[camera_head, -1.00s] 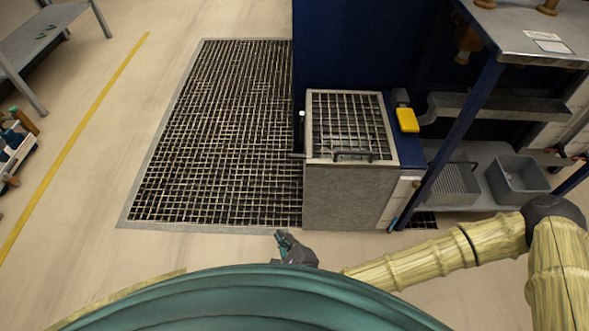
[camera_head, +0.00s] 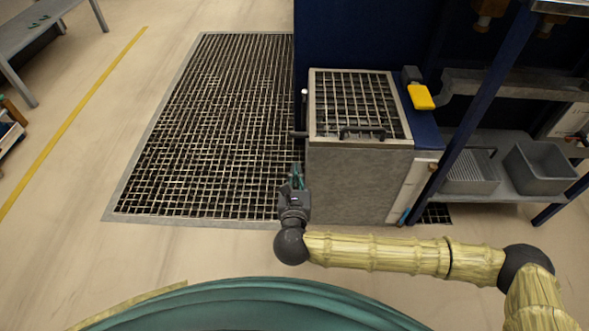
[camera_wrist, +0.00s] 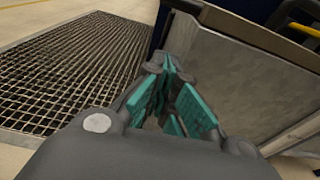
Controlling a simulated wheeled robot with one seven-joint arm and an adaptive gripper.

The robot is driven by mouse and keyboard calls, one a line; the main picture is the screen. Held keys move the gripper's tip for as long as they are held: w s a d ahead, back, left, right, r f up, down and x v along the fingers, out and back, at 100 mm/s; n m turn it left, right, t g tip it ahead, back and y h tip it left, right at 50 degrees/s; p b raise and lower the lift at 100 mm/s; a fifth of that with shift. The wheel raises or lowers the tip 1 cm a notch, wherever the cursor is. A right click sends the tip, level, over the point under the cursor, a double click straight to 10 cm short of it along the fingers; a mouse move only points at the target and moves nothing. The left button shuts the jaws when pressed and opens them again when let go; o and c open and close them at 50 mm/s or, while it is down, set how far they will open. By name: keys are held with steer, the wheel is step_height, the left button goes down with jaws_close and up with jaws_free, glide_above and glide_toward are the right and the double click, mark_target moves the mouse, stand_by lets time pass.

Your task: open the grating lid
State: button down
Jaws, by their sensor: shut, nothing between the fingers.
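The grating lid (camera_head: 352,101) lies flat and closed on top of a grey metal box. It is a square mesh in a grey frame. A dark bar handle (camera_head: 363,132) sits along its front edge. My gripper (camera_head: 297,172) is shut and empty, left of the box's front face and below the lid's level in the head view. In the wrist view, its teal-padded fingers (camera_wrist: 168,68) come together near the box's grey side (camera_wrist: 240,75). The lid's mesh cannot be made out in the wrist view.
A large floor grating (camera_head: 205,130) lies left of the box; it also fills the left of the wrist view (camera_wrist: 70,75). A yellow-handled item (camera_head: 420,97) is right of the lid. A shelf with a grey bin (camera_head: 545,172) stands right. The floor in front is clear.

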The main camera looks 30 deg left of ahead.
steer(key=b+x, duration=0.3)
steer(key=x, duration=0.5)
steer(key=shift+s+d+r+b, duration=0.15)
steer(key=shift+r+b, duration=0.3)
steer(key=shift+r, duration=0.5)
steer(key=shift+s+r+b, duration=0.15)
steer(key=shift+r+b, duration=0.3)
steer(key=shift+r, duration=0.55)
